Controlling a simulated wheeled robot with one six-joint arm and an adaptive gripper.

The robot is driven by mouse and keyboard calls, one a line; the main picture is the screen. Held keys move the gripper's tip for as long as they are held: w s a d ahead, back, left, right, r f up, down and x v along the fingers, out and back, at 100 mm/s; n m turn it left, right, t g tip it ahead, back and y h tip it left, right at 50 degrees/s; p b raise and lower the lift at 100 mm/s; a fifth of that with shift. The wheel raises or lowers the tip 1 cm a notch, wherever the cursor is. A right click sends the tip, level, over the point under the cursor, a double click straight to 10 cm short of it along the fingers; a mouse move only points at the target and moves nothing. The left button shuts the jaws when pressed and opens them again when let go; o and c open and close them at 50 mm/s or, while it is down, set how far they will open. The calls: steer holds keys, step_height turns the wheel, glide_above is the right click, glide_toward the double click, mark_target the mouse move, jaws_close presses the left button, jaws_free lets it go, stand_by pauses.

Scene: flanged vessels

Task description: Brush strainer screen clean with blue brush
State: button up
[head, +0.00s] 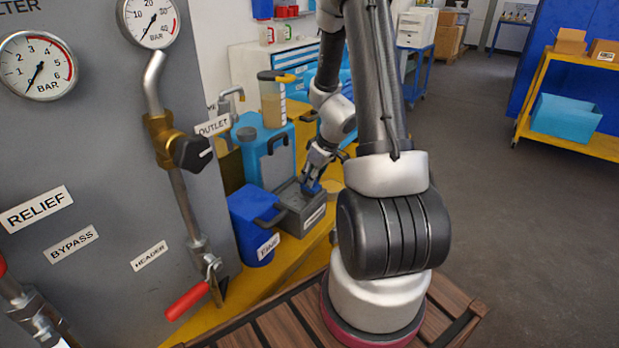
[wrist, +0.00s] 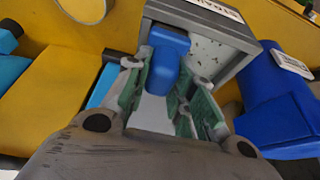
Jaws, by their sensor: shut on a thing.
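My gripper (head: 313,176) reaches down at the open grey bin (head: 302,212) on the yellow bench. In the wrist view my gripper (wrist: 163,82) has its green-padded fingers shut on the blue brush (wrist: 167,55). The blue brush (head: 312,187) shows only as a small patch in the head view. The brush is over the grey bin (wrist: 228,35), partly within its opening; its bristles are hidden. A pale, dark-specked surface (wrist: 205,62) shows inside the bin, beside the brush. I cannot tell whether it is the strainer screen or whether the brush touches it.
A dark blue labelled bucket (head: 252,222) stands close beside the bin, and in the wrist view it is at right (wrist: 275,100). A light blue jerrycan (head: 268,155) and a pitcher (head: 273,103) stand behind. The grey gauge panel (head: 110,190) bounds the left. Open floor lies right.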

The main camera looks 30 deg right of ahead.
steer(key=shift+s+a+f, duration=0.1)
steer(key=shift+s+a, duration=0.15)
steer(key=shift+a, duration=0.4)
steer(key=shift+s+a+f, duration=0.1)
steer(key=shift+s+a, duration=0.1)
steer(key=shift+a, duration=0.4)
steer(key=shift+s+a, duration=0.25)
steer(key=shift+a, duration=0.4)
steer(key=shift+s+a+r, duration=0.1)
steer(key=shift+s+a, duration=0.15)
steer(key=shift+a, duration=0.35)
steer(key=shift+s+a+f, duration=0.1)
steer(key=shift+s+a, duration=0.1)
steer(key=shift+a, duration=0.4)
steer(key=shift+s+a+r, duration=0.1)
steer(key=shift+s+a, duration=0.15)
steer(key=shift+a, duration=0.35)
steer(key=shift+w+d, duration=0.1)
steer(key=shift+w+d+r, duration=0.1)
steer(key=shift+w+d, duration=0.15)
steer(key=shift+d, duration=0.35)
steer(key=shift+w+d+f, duration=0.1)
steer(key=shift+w+d, duration=0.15)
steer(key=shift+d, duration=0.35)
steer(key=shift+w+d+r, duration=0.1)
steer(key=shift+w+d, duration=0.15)
steer(key=shift+d, duration=0.35)
